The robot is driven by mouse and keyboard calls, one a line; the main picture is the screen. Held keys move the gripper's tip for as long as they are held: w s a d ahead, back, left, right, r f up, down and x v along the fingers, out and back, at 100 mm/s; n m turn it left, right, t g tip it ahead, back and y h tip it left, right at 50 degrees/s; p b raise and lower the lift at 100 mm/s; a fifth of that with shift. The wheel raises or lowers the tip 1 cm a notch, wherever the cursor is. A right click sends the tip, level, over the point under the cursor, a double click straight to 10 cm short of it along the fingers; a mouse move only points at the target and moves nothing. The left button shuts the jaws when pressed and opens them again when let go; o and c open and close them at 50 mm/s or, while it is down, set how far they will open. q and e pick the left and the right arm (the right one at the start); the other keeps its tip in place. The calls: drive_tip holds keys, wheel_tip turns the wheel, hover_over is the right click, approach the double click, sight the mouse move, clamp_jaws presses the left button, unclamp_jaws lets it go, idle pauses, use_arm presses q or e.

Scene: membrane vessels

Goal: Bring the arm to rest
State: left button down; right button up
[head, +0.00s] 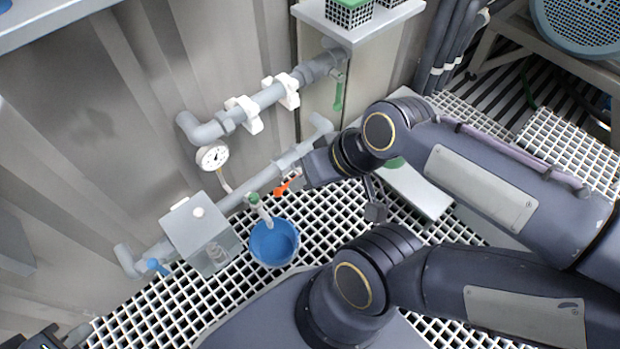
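My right arm comes in from the right. Its dark gripper (302,175) points left, close to an orange handle (286,186) by the lower grey pipe. The view does not show clearly whether the gripper touches the handle, and its fingers are too small and hidden to read. At the bottom left corner a dark piece, which seems to be part of my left gripper (48,337), shows only in part at the picture edge.
A blue bucket (274,243) stands on the white grating (165,312) below a small green-topped tap (262,207). A grey box (200,234) stands left of it. A gauge (212,156) and pipes (262,99) run along the wall. A white shelf (358,22) holds crates.

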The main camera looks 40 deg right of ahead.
drive_tip(key=shift+s+a+r, duration=0.1)
drive_tip(key=shift+s+a, duration=0.1)
drive_tip(key=shift+s, duration=0.1)
